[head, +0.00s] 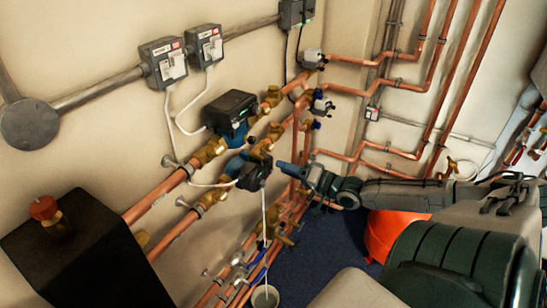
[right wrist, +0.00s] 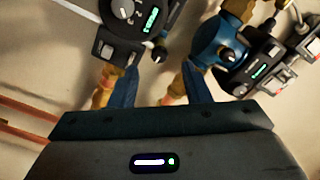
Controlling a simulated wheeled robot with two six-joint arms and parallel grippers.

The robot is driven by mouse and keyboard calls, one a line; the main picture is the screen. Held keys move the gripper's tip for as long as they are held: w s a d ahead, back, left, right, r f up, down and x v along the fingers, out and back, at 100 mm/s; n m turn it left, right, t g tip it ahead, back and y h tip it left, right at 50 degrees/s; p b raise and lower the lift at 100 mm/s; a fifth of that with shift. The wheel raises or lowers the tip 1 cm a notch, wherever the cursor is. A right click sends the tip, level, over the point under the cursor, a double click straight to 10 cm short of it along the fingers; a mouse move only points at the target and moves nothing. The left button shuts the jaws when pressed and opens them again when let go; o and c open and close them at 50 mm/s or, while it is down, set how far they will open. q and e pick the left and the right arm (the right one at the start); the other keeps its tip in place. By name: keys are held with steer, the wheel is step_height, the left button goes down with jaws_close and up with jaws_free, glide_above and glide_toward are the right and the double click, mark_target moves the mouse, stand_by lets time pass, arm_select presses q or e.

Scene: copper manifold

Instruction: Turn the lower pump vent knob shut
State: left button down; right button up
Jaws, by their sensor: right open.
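The lower pump (head: 249,174), with a blue body and dark control box, sits on the lower copper pipe in the head view. In the right wrist view its control box (right wrist: 128,22) shows a dial and a green display. A small dark knob (right wrist: 159,53), apparently its vent knob, shows just beyond and between my fingertips. My right gripper (head: 282,166) reaches in from the right beside the lower pump. Its two blue fingers (right wrist: 159,72) are apart with nothing between them. Contact with the knob cannot be seen. My left gripper is out of view.
The upper pump (head: 231,110) stands close above; its blue body (right wrist: 207,40) is at right in the wrist view. Brass valves (head: 210,150), copper pipes (head: 160,195) and a white cable (head: 185,130) crowd the wall. An orange object (head: 390,232) stands on the blue floor.

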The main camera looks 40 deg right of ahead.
mark_target(268, 161)
steer(key=shift+b+x, duration=0.6)
steer(key=shift+x, duration=0.5)
steer(key=shift+w+a+f+b, duration=0.1)
steer(key=shift+w+f+b, duration=0.05)
steer(key=shift+w+b, duration=0.5)
steer(key=shift+w+a, duration=0.2)
steer(key=shift+w, duration=0.35)
jaws_close()
